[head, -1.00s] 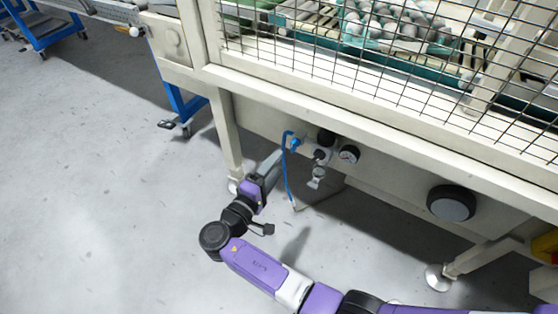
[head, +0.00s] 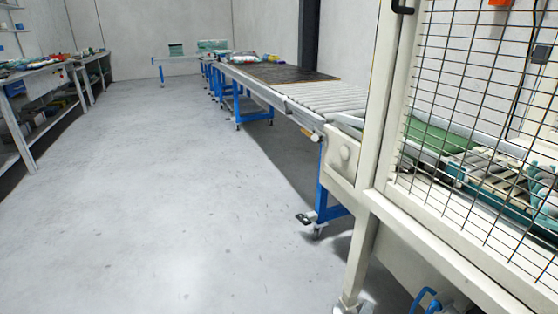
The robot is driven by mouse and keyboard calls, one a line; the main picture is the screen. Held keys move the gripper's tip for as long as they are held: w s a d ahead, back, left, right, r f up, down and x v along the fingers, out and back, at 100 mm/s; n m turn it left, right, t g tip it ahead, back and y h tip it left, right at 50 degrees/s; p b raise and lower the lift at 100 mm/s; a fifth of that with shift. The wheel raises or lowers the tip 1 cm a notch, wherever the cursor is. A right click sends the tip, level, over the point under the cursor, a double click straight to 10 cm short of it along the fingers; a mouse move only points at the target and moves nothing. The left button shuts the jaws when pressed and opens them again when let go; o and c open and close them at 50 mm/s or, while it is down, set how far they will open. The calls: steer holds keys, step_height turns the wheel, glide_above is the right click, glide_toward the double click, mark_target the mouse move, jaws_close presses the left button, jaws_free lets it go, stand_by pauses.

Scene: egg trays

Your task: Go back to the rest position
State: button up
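My gripper and arm are out of the head view now. The cream machine frame (head: 364,262) with its wire mesh guard (head: 475,110) stands at the right. A blue hose or valve handle (head: 428,300) shows at the bottom right edge, low on the machine. Nothing of my gripper shows beside it. Egg trays (head: 515,180) sit behind the mesh, partly hidden by the wires.
A roller conveyor (head: 325,100) on blue legs runs back from the machine. A workbench (head: 30,85) with items stands at the far left. The grey floor (head: 165,190) between them is open. A machine foot and a caster (head: 318,233) stand on the floor.

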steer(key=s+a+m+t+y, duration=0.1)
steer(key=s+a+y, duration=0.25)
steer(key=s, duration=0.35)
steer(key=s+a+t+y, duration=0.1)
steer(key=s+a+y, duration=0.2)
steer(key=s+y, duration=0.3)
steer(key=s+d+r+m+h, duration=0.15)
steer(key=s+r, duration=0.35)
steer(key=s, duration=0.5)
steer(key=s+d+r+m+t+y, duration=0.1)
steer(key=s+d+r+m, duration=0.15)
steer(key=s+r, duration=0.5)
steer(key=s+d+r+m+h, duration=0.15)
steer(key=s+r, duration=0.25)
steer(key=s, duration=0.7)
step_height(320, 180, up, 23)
steer(key=p, duration=2.3)
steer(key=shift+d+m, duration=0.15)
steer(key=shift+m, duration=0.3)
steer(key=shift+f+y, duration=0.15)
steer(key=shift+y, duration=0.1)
